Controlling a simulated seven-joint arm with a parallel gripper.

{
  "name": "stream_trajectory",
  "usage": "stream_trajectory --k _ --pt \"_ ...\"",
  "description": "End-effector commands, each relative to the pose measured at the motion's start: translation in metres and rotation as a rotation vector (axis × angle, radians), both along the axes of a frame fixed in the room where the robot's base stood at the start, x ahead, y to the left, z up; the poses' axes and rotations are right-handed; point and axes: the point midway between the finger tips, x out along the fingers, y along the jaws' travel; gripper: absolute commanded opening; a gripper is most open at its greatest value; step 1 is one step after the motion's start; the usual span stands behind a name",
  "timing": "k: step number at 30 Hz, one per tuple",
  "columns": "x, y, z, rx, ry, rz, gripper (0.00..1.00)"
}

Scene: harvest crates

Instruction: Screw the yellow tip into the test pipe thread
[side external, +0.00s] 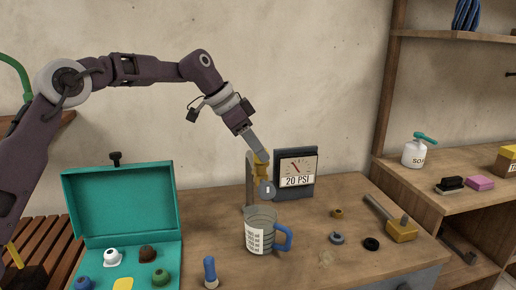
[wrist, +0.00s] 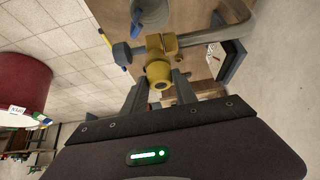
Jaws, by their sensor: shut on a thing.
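My gripper (side external: 260,154) is above the bench, its fingers pointing down to the right. In the wrist view the fingers (wrist: 160,77) are on both sides of a yellow tip (wrist: 158,71) with a round hole facing me, and they are shut on it. In the side view the pipe (side external: 249,170) rises behind the jug, with a grey round knob (side external: 267,189) below the yellow parts.
A glass jug (side external: 262,216) with a blue handle stands under the pipe. A 20 PSI gauge (side external: 297,170) is behind. An open teal case (side external: 120,205) holds several coloured tips and a yellow square.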

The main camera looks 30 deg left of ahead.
Motion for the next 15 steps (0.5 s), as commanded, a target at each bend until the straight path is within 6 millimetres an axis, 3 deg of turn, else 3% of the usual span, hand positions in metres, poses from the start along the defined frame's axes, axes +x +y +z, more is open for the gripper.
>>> stream_trajectory --k 4,9,15 --pt "0.0011 0.0016 -0.0004 0.003 -0.001 -0.01 0.11" --pt "0.0019 0.0021 -0.0005 0.002 -0.002 -0.147 0.11" --pt "0.0019 0.002 -0.0006 0.003 -0.001 -0.154 0.11"
